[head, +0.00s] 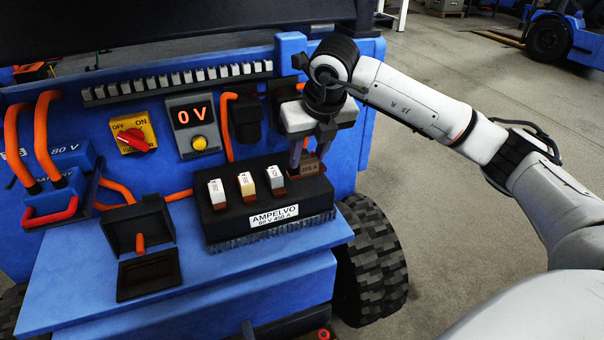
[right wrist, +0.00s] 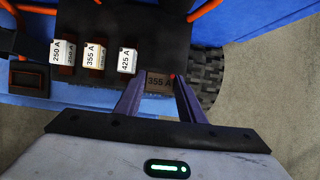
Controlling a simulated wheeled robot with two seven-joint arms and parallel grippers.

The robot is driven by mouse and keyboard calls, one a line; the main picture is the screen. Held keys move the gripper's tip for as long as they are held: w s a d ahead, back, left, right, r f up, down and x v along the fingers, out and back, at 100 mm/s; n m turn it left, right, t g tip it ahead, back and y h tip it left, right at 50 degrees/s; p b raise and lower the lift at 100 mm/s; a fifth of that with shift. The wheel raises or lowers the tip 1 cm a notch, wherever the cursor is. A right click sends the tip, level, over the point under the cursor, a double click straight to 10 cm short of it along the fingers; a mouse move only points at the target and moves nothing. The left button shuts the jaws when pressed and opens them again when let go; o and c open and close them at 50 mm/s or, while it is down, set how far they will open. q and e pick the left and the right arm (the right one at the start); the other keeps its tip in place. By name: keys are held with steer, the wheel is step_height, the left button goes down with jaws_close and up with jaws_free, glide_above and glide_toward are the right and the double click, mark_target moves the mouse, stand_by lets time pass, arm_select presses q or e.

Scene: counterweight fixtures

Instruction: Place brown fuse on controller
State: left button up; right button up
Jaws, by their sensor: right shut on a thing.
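The black controller (head: 222,225), labelled AMPELVO, sits on the blue ledge. The fuse is at the right end of the controller's top, beside the row of fuses; I cannot tell whether it touches. My right gripper also shows in the right wrist view (right wrist: 157,95). My left gripper is not in view.
A white 250 A fuse (head: 217,188), a cream fuse (head: 246,182) and a white 425 A fuse (head: 275,178) stand on the controller. An open black box (head: 140,225) is to its left. Behind are a 0 V display (head: 193,117) and red switch (head: 132,138). A tyre (head: 375,255) is at right.

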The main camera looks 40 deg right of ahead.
mark_target(310, 164)
steer(key=shift+f+b, duration=0.35)
steer(key=shift+f, duration=1.7)
steer(key=shift+f, duration=0.1)
steer(key=o, duration=0.9)
steer(key=shift+c, duration=0.2)
